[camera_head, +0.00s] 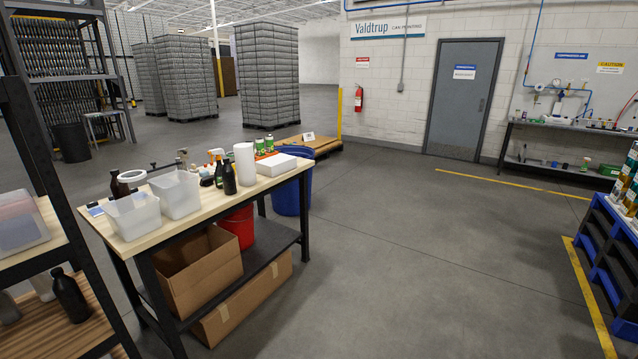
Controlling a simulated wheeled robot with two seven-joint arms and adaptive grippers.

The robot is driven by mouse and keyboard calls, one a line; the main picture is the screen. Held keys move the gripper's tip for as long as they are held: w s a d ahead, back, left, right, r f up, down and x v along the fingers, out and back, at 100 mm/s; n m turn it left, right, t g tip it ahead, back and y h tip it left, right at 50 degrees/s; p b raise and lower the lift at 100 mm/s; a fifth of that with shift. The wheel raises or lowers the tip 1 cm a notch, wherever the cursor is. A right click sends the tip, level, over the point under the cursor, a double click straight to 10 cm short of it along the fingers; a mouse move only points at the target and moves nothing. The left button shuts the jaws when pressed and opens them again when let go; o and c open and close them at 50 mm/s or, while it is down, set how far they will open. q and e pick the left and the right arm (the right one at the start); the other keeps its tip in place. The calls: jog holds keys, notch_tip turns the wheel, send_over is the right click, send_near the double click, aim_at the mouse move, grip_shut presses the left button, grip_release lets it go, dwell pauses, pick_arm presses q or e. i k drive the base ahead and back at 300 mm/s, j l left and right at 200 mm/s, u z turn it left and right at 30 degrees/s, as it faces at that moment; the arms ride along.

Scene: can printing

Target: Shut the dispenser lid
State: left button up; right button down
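I cannot pick out for sure a dispenser or its lid in this view. A low white box (278,164) lies near the right end of the wooden-topped workbench (222,196); I cannot tell whether it is a dispenser or has a lid. A white upright roll (245,164) stands to its left. Neither of my grippers shows in the head view.
The bench also holds two translucent bins (178,194), dark bottles (229,178) and a spray bottle (216,157). Cardboard boxes (199,274) and a red bucket (239,226) sit underneath. A blue bin (290,193) stands behind the bench. Open floor (420,250) lies to the right.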

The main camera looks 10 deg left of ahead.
aim_at(182, 153)
jog(key=i, duration=0.9)
jog(key=i+u, duration=0.25)
jog(key=i, duration=0.2)
jog(key=i+l+u, duration=0.2)
jog(key=i, duration=0.2)
jog(key=i+l+u, duration=0.15)
jog(key=i+u, duration=0.15)
jog(key=u, duration=0.15)
jog(key=i+l+u, duration=0.3)
jog(key=u, duration=0.15)
jog(key=i+l+u, duration=0.25)
jog(key=u, duration=0.2)
jog(key=i+l+u, duration=0.15)
jog(key=l+u, duration=0.3)
jog(key=i+l+u, duration=0.2)
jog(key=l, duration=0.3)
jog(key=l+u, duration=0.2)
jog(key=l, duration=0.25)
